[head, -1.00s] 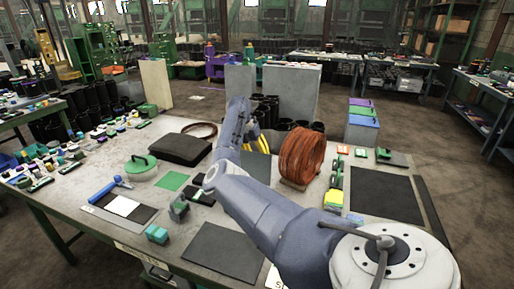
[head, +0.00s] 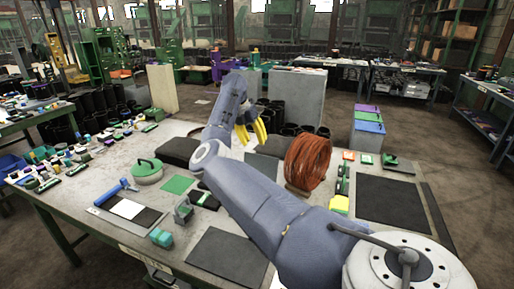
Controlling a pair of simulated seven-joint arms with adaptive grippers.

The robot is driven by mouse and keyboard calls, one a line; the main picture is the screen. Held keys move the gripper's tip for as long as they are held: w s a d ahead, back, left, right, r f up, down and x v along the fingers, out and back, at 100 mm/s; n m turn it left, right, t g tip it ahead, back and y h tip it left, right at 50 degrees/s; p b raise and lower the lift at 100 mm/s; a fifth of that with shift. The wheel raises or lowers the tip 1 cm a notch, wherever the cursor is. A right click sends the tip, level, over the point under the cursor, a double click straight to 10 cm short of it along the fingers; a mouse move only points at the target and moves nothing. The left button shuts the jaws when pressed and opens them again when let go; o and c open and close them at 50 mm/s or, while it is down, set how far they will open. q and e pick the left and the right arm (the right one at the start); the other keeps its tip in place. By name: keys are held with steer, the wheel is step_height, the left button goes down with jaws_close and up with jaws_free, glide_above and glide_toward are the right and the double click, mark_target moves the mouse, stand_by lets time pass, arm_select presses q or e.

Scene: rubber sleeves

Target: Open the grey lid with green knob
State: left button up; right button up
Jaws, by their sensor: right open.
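The grey lid with a green knob (head: 147,172) sits on the left part of the workbench, on a pale round container or base; I cannot tell where they part. My right arm comes in from the lower right. Its right gripper (head: 252,134), with yellow fingers, is raised over the far side of the bench, to the right of and beyond the lid. It is open, and I see nothing between the fingers. It is well apart from the lid. My left gripper is not in view.
A black case (head: 179,151) lies behind the lid, partly hidden by my arm. A green square (head: 178,185) lies right of the lid, and a blue roller (head: 111,195) lies in front-left. A copper-coloured coil (head: 308,163) stands to the right. Small parts crowd the bench's left side.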

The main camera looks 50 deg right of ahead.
steer(key=shift+w+a+r, duration=0.1)
steer(key=shift+a+r, duration=0.05)
steer(key=shift+r, duration=0.4)
